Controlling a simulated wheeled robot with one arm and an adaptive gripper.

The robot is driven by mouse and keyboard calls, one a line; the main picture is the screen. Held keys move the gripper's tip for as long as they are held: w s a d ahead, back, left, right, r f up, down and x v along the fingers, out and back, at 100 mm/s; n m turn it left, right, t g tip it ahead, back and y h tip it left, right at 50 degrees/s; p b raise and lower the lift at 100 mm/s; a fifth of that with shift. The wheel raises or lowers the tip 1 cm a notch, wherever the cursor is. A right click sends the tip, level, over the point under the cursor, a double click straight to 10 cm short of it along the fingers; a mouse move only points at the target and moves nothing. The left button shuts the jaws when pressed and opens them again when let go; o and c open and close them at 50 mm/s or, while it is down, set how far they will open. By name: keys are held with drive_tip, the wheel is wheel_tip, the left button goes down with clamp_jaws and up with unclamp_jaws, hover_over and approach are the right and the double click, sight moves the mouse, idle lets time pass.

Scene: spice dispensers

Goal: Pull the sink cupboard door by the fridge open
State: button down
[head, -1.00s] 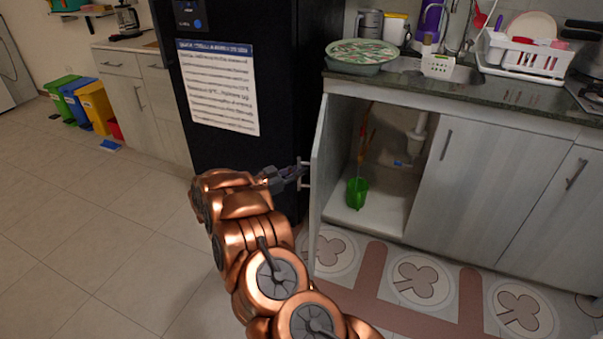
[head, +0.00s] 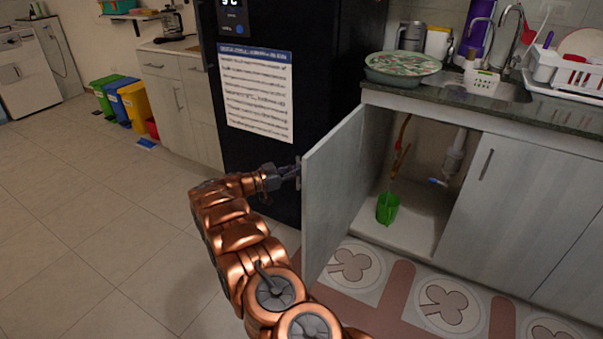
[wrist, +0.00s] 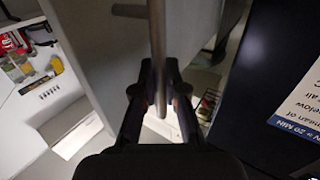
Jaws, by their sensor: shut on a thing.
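The sink cupboard door (head: 336,185) by the fridge stands swung open, its pale grey panel turned out from the cabinet front. My gripper (head: 292,172) is at the door's outer face, near its free edge. In the wrist view my gripper (wrist: 160,92) is shut on the door's bar handle (wrist: 157,40). In the head view the handle is mostly hidden by the gripper and the door's edge. The open cupboard shows a green bucket (head: 388,208) and white drain pipe (head: 454,160) inside.
The black fridge (head: 330,60) stands just behind my gripper, left of the cupboard. A patterned mat (head: 400,285) lies before the sink unit. Green, blue and yellow bins (head: 135,103) stand far left. The tiled floor (head: 100,220) at left is clear.

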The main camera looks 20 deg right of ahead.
drive_tip(key=shift+w, duration=0.1)
idle(0.3)
drive_tip(key=c, duration=1.2)
unclamp_jaws()
drive_tip(key=shift+a, duration=0.1)
drive_tip(key=a, duration=1.2)
drive_tip(key=shift+s, duration=0.25)
